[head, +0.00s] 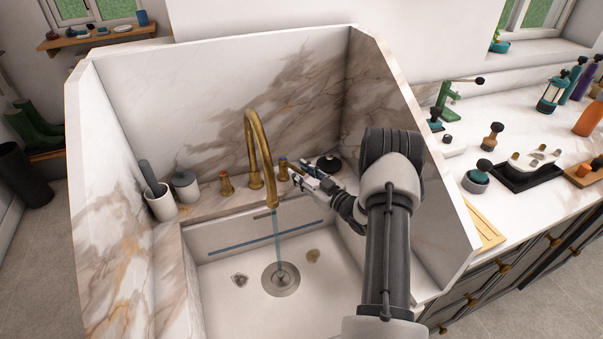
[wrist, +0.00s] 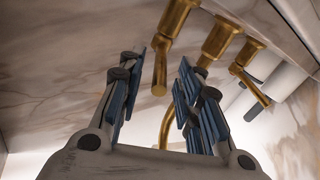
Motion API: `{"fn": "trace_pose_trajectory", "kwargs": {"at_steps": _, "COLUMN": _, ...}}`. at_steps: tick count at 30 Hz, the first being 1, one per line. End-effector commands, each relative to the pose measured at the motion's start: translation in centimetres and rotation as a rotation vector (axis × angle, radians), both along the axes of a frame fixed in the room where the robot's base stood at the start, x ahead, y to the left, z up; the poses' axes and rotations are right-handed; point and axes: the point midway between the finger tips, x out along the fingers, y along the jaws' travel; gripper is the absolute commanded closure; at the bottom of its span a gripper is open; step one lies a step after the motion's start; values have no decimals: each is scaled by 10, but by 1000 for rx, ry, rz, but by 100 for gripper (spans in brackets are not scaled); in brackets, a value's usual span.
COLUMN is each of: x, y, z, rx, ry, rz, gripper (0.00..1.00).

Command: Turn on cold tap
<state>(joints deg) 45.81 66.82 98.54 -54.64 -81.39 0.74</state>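The cold tap (head: 283,172) is a brass handle with a blue top, right of the brass spout (head: 258,150). A water stream (head: 278,240) falls from the spout to the drain. My gripper (head: 297,174) is at the cold tap, reaching in from the right. In the wrist view, the cold tap's brass lever (wrist: 160,72) shows between the spread, blue-padded fingers of my gripper (wrist: 168,80). The gripper is open; I cannot tell whether a pad touches the lever. The other tap (head: 227,184), with an orange-red top, stands left of the spout; it also shows in the wrist view (wrist: 248,70).
High marble walls enclose the white sink (head: 235,290) at the back and sides. A white cup (head: 160,203) with a dark-handled item and a grey jar (head: 186,186) stand left. A dark round item (head: 329,163) sits right of the gripper. The right counter (head: 530,125) is cluttered.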

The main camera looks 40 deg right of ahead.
Motion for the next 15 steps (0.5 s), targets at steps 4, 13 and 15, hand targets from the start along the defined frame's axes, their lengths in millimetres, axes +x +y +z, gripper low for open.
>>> {"fn": "trace_pose_trajectory", "kwargs": {"at_steps": 4, "x": -19, "y": -4, "z": 0, "rx": 1, "ry": 1, "rz": -4, "gripper": 68}}
{"fn": "trace_pose_trajectory", "kwargs": {"at_steps": 13, "x": -64, "y": -10, "z": 0, "rx": 1, "ry": 1, "rz": -3, "gripper": 68}}
{"fn": "trace_pose_trajectory", "kwargs": {"at_steps": 15, "x": -69, "y": -10, "z": 0, "rx": 0, "ry": 0, "rz": -1, "gripper": 68}}
